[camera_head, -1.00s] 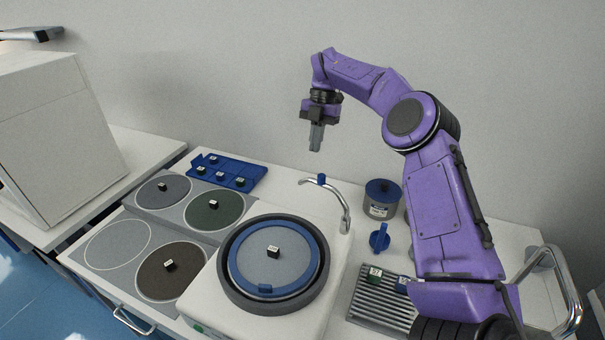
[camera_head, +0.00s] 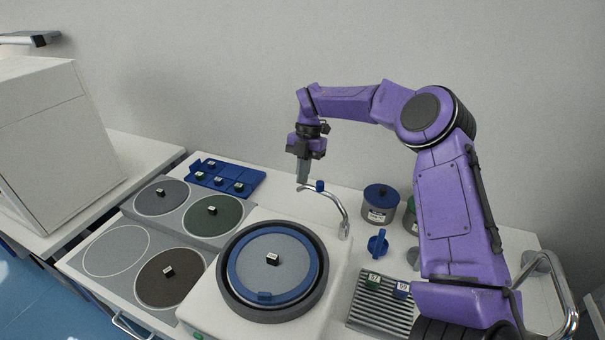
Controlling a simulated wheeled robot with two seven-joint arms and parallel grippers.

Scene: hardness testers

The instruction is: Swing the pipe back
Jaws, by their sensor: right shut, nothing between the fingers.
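The pipe (camera_head: 336,205) is a thin curved chrome spout with a blue knob (camera_head: 320,186) on it. My right gripper (camera_head: 302,180) is shut and empty, pointing down at the free end of the pipe, just left of the blue knob. I cannot tell whether the fingertips touch the pipe. My left gripper is not in view.
Several round discs (camera_head: 117,250) lie left of the bowl, with a blue tray (camera_head: 243,179) behind them. To the right are a grey jar with a blue lid (camera_head: 379,205), a blue handled item (camera_head: 378,244) and a ribbed rack (camera_head: 372,312). A white cabinet (camera_head: 60,140) stands far left.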

